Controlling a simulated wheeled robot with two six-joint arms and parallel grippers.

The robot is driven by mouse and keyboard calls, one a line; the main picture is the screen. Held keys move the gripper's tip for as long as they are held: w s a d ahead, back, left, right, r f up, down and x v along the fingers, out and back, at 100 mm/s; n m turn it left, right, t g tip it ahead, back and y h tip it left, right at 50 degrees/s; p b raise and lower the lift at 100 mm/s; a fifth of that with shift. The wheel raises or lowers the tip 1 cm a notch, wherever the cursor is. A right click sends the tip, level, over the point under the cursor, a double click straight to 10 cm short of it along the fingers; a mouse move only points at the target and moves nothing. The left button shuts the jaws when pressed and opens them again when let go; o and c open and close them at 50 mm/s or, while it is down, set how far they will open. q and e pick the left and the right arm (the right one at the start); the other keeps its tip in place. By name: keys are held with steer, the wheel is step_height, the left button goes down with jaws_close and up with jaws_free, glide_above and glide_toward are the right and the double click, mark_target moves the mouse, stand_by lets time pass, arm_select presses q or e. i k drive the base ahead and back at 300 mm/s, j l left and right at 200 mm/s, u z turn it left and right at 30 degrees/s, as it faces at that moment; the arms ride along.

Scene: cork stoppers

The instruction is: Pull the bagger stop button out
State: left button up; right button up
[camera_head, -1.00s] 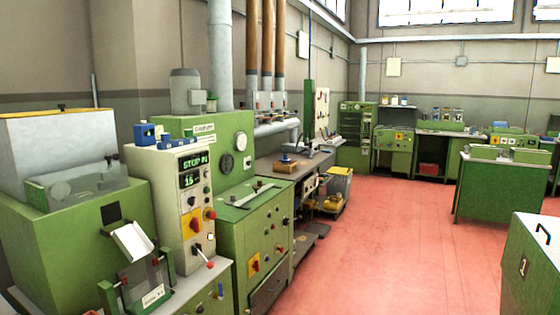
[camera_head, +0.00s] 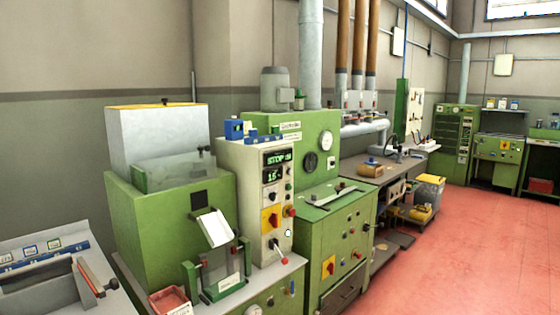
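A cream control cabinet (camera_head: 246,190) stands left of centre, with a lit green display (camera_head: 275,160) that appears to read "STOP" and "15". On its front are a red round button (camera_head: 289,211), a red rotary switch on a yellow plate (camera_head: 271,219) and a red-tipped lever (camera_head: 284,260). Which control is the bagger stop button, and whether it is pressed in, I cannot tell at this size. Neither of my grippers shows in the view.
A green machine with a hopper and chute (camera_head: 165,225) stands left of the cabinet. A green machine with gauges (camera_head: 320,235) stands to its right. A small red tray (camera_head: 168,301) is at the bottom. Red floor (camera_head: 460,245) is open on the right.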

mark_target(292, 212)
steer(key=i+l+u, duration=0.1)
steer(key=i+u, duration=0.25)
steer(key=i+l+u, duration=0.15)
steer(key=u, duration=0.25)
steer(key=i+l+u, duration=0.2)
steer(key=u, duration=0.15)
